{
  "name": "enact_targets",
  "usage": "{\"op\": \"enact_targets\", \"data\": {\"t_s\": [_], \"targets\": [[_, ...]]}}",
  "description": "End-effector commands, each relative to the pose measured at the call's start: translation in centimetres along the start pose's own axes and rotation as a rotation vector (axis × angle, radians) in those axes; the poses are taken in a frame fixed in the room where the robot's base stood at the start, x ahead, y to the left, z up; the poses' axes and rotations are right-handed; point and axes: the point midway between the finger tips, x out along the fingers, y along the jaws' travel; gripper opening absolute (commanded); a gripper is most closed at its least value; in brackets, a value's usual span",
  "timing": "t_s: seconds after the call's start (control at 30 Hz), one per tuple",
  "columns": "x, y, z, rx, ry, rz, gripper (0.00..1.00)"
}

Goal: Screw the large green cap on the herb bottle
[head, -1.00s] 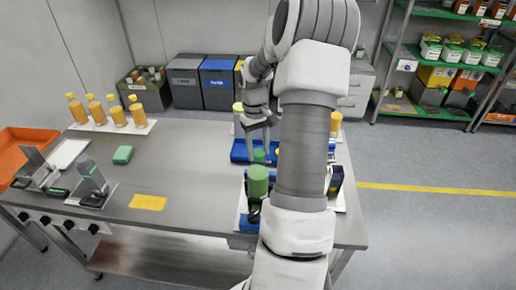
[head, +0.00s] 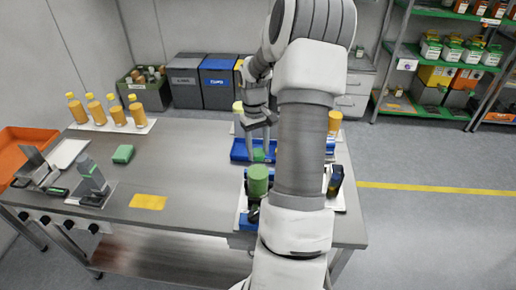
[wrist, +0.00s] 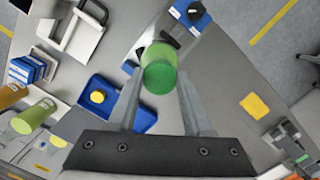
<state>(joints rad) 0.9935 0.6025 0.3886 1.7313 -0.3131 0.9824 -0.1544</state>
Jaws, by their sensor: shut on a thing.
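My gripper (head: 259,146) is shut on a green cap (wrist: 160,80), which shows between its fingertips in the wrist view. The cap also shows between the fingers in the head view (head: 258,156). The green herb bottle (head: 258,180) stands upright in a dark holder nearer the front edge of the bench in the head view. In the wrist view a lighter green part, apparently the bottle (wrist: 158,53), shows just beyond the cap and is partly covered by it. I cannot tell whether cap and bottle touch. My arm hides some of the bench to the right.
A blue tray (head: 238,156) lies beside my gripper; in the wrist view a yellow cap sits in it. Several yellow bottles (head: 117,117) stand at the back left. A green block (head: 123,154) and a yellow pad (head: 148,202) lie on the bench. The middle of the bench is clear.

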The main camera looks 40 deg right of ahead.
Motion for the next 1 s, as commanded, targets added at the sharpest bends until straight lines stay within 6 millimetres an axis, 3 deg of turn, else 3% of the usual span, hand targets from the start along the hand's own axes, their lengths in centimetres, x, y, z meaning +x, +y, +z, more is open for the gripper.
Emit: {"op": "enact_targets", "data": {"t_s": [1.0], "targets": [[0.97, -0.01, -0.11, 0.0, 0.0, 0.0, 0.0]]}}
